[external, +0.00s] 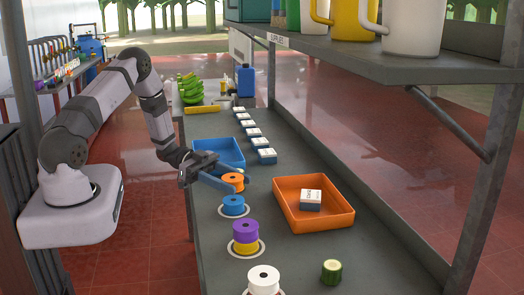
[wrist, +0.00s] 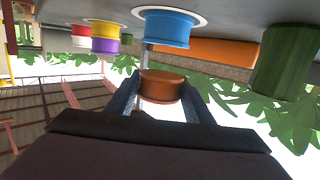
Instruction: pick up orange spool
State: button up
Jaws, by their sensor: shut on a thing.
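The orange spool (external: 233,180) is between the fingers of my gripper (external: 229,178), over the near-left part of the bench. In the wrist view the orange spool (wrist: 161,87) sits between the two fingertips of my gripper (wrist: 160,92), one on each side, and the gripper is shut on it. In the wrist view it appears apart from the bench surface. The finger farther from the external camera is partly hidden.
A blue spool (external: 233,205) stands close by on a white ring. A purple spool (external: 245,231) on a yellow one and a white spool (external: 263,278) stand nearer. An orange tray (external: 290,221) holding a white box is right; a blue tray (external: 232,148) is behind.

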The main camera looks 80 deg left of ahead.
aim_at(233, 177)
jog(key=shift+r+b, duration=0.6)
jog(key=shift+r, duration=2.6)
